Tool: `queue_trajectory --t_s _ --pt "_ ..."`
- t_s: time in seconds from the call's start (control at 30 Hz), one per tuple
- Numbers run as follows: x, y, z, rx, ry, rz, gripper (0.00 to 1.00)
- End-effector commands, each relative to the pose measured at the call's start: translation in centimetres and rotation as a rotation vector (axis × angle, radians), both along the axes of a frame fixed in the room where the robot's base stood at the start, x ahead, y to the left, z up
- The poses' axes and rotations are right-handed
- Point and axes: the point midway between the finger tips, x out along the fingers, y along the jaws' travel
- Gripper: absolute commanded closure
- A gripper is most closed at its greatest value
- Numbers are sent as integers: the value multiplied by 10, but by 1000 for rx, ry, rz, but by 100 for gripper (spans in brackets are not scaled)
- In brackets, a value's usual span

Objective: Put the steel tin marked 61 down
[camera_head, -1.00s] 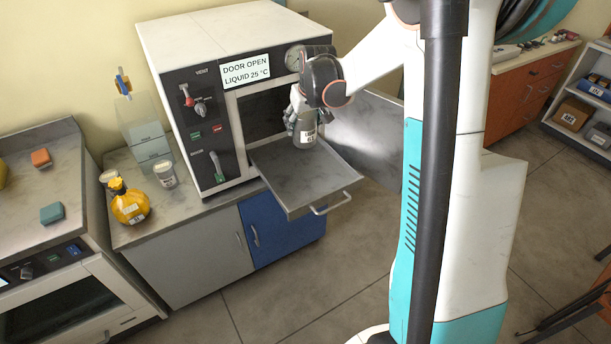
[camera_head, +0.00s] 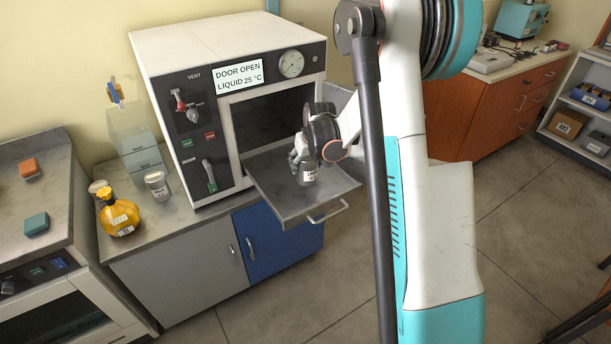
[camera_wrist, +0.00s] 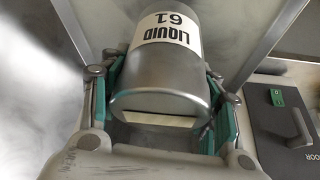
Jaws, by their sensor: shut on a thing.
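The steel tin marked 61 (camera_wrist: 165,70) fills the middle of the wrist view, with a white label reading LIQUID 61. My gripper (camera_wrist: 165,110) is shut on it, with green-padded fingers on both sides. In the head view the tin (camera_head: 308,175) hangs upright below my gripper (camera_head: 303,160), over the pulled-out grey tray (camera_head: 272,199) of the incubator. I cannot tell whether the tin's base touches the tray.
The incubator (camera_head: 235,37) has its door open and a sign reading DOOR OPEN, LIQUID 25 °C. The tray around the tin is bare. A yellow flask (camera_head: 118,214) and a labelled jar (camera_head: 157,184) stand on the counter at left.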

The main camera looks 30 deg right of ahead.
Motion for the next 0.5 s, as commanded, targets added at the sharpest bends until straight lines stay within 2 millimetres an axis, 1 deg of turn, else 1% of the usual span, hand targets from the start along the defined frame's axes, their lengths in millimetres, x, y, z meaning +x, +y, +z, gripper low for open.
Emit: queue_trajectory --t_s 0.17,0.3,0.37,0.5 --pt "0 0 -13 0 0 0 81" --pt "0 0 -35 0 0 0 81" --pt "0 0 -42 0 0 0 81" --pt "0 0 -44 0 0 0 81"
